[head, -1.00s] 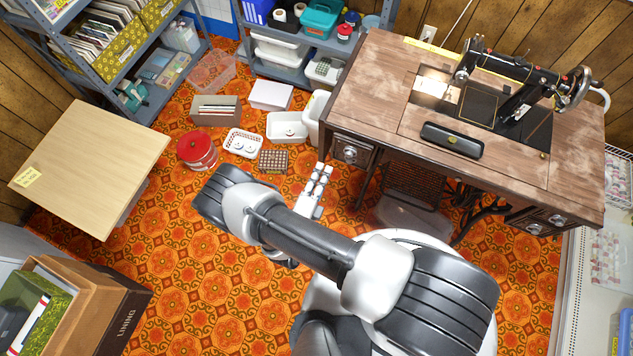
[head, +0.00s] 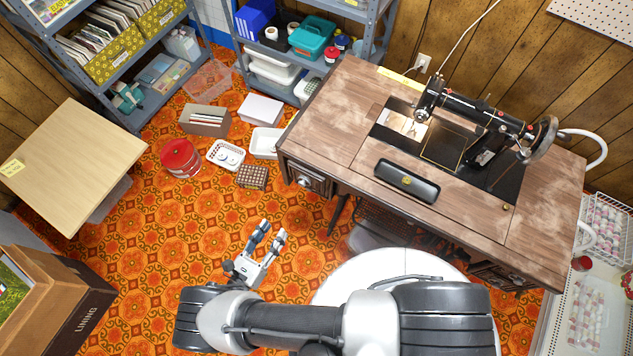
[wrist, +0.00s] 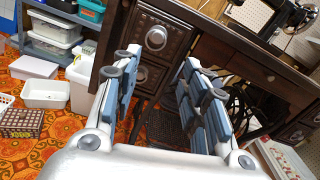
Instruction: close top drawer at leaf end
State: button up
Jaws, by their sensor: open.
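The sewing table (head: 330,105) has a stack of carved dark-wood drawers at its left end. The top drawer (head: 305,180) there has a round metal pull. In the wrist view the top drawer's front (wrist: 178,38) faces me, above the lower drawer (wrist: 150,78), and seems to stand slightly forward; I cannot tell how far. My gripper (head: 270,232) is open and empty, in front of and below the drawers in the head view. In the wrist view its fingers (wrist: 162,62) stand apart on either side of the drawer stack, not touching it. The left finger hides part of the drawers' left side.
A black sewing machine (head: 480,120) stands on the tabletop. A white round seat (head: 385,268) is close to my arm. A red tin (head: 180,158), a white basket (head: 226,155) and a checked box (head: 252,176) lie on the floor. Patterned floor is clear around my gripper.

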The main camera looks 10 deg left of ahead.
aim_at(301, 185)
jog(key=x, duration=1.6)
jog(key=shift+w, duration=0.4)
jog(key=shift+c, duration=0.4)
jog(key=shift+a, duration=0.1)
grip_shut()
jog(key=shift+r, duration=0.1)
